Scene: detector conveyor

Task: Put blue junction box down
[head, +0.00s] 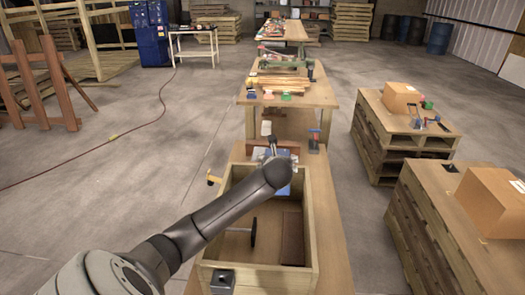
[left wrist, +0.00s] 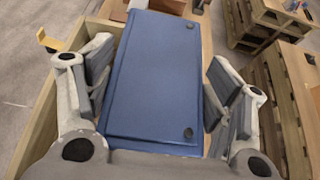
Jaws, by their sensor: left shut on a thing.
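The blue junction box (left wrist: 155,80) is a flat-faced blue block with small dark round spots at two corners, and it fills the middle of the left wrist view. My left gripper (left wrist: 160,88) is shut on it, with one finger on each long side. In the head view the left gripper (head: 276,158) is at the far end of the wooden crate (head: 318,215). There only a small blue part of the box (head: 285,189) shows beside my arm, the rest being hidden. Whether the box touches anything below cannot be told. My right gripper is not in view.
The open-topped crate stands on a long wooden table (head: 335,262) and holds a dark round part (head: 253,232) and a brown piece (head: 292,238). A yellow tool (head: 213,179) is left of the crate. Pallet stacks with cardboard boxes (head: 490,200) stand to the right.

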